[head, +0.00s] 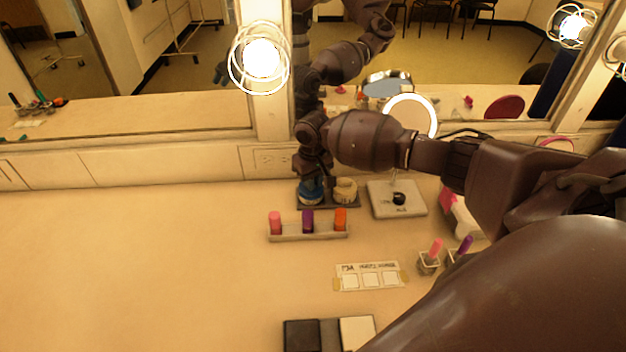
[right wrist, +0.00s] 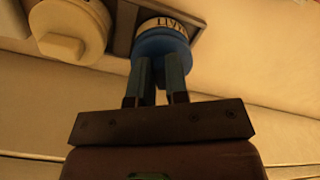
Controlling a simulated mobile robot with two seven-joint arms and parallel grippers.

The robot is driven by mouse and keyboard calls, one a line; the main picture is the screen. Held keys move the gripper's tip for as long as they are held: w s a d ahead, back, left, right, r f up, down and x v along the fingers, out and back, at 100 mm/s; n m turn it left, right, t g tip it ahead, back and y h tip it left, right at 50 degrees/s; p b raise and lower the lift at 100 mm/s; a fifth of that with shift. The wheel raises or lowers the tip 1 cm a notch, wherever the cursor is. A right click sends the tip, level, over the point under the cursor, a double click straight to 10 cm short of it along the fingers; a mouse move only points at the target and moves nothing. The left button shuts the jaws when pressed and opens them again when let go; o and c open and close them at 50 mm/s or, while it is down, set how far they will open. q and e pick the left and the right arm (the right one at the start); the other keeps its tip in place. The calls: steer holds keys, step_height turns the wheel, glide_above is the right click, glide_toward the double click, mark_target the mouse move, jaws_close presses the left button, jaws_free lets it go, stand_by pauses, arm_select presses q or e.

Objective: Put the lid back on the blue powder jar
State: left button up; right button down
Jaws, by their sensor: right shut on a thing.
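The blue powder jar (head: 311,196) stands on the left part of a dark tray (head: 330,206) below the mirror. In the right wrist view its pale lettered label (right wrist: 161,24) shows, partly cut off. My right gripper (head: 313,178) points down over it. In the right wrist view its fingers (right wrist: 161,72) are shut on the blue lid (right wrist: 163,45), apparently by its knob, which they largely hide. The lid is at the jar's top; I cannot tell whether it is seated or just above. My left gripper is not in view.
A cream lidded jar (head: 346,188) stands close right on the same tray. A holder (head: 290,237) with pink, purple and orange sticks is in front. A ring-light mirror stand (head: 411,209) is to the right. The left counter is clear.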

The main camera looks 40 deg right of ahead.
arm_select(q)
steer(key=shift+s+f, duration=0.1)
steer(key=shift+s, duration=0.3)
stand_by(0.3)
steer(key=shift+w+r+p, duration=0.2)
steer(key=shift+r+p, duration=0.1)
steer(key=shift+p, duration=0.05)
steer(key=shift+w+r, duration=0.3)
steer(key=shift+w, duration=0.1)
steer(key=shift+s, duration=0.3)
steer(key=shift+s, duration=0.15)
arm_select(e)
steer(key=shift+f, duration=0.1)
stand_by(0.3)
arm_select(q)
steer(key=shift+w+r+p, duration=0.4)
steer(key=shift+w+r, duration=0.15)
